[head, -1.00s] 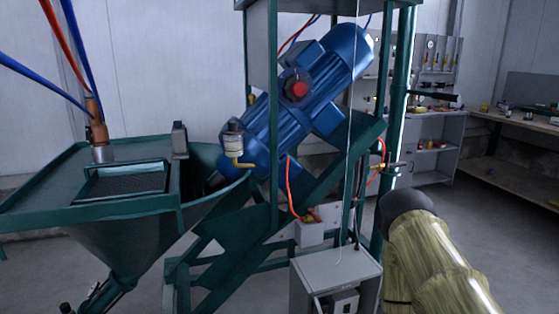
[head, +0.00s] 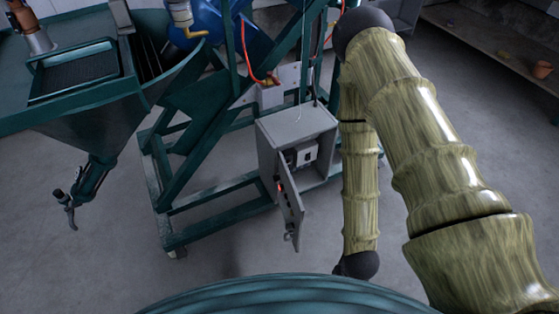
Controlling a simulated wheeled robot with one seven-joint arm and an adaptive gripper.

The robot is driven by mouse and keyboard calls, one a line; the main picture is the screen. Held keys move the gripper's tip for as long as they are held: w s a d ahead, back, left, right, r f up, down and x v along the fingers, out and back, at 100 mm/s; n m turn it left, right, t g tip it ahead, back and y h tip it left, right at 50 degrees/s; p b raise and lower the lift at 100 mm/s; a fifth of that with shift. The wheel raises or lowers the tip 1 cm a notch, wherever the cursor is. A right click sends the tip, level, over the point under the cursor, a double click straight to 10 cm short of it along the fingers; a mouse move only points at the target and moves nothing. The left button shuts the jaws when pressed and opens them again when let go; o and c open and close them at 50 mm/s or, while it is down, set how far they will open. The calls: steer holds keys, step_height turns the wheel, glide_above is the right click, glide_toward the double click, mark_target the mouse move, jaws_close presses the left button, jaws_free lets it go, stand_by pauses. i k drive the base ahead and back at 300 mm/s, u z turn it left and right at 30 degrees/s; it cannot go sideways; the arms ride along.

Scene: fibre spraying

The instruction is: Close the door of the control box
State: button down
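The grey control box (head: 297,121) sits low on the green machine frame in the middle of the head view. Its door (head: 289,209) stands open, swung out toward me on the box's left side, with a small red part and a latch on it. A light-coloured device shows inside the open box. My arm comes in from the right and bends down just right of the box, apart from it in the picture. My gripper cannot be made out in this view.
The green machine frame (head: 205,215) surrounds the box, with a green hopper (head: 95,125) at the left. A wooden bench (head: 500,45) with small pots stands at the far right. Grey floor (head: 90,265) is clear in front of the frame.

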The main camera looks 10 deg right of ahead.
mark_target(296, 207)
steer(key=z, duration=1.4)
steer(key=k, duration=0.45)
steer(key=u, duration=1.35)
